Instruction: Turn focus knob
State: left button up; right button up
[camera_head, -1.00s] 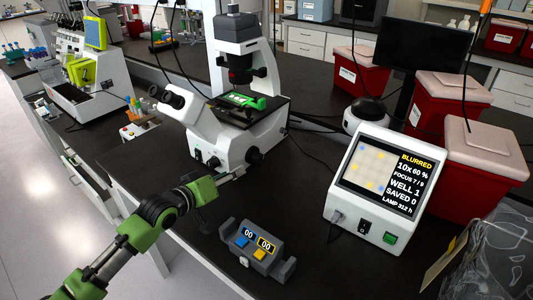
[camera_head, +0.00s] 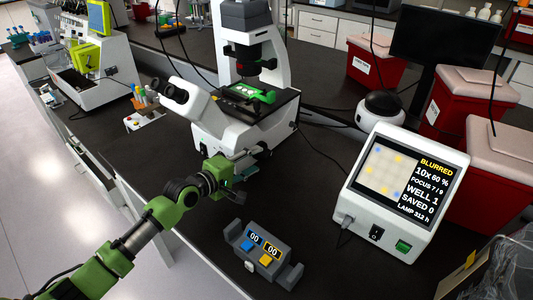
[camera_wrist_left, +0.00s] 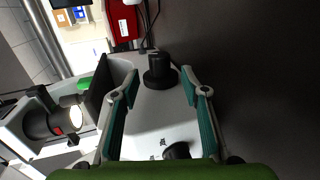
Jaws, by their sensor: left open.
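The white microscope (camera_head: 212,126) stands on the dark bench, with a green plate (camera_head: 262,96) on its stage. My left gripper (camera_head: 240,190) is in front of its base, low and close to the knob side. In the left wrist view the left gripper (camera_wrist_left: 161,82) is open, its teal fingers spread. A black stepped knob (camera_wrist_left: 159,72) on the microscope's side shows between the fingertips, not gripped. Another black part (camera_wrist_left: 178,151) is lower, near the palm. In the head view the arm largely hides the knob area. The monitor (camera_head: 397,190) reads BLURRED and FOCUS 7 / 9. My right gripper is not in view.
A grey control box (camera_head: 262,254) with blue and yellow buttons lies in front of the microscope. Red bins (camera_head: 448,115) and a dark screen (camera_head: 430,40) stand at the right. Cables run behind the microscope. The bench between microscope and monitor is mostly clear.

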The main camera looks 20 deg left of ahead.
aim_at(263, 156)
pick_arm(q)
jog(key=x, duration=0.7)
jog(key=shift+s, duration=0.1)
jog(key=c, duration=1.1)
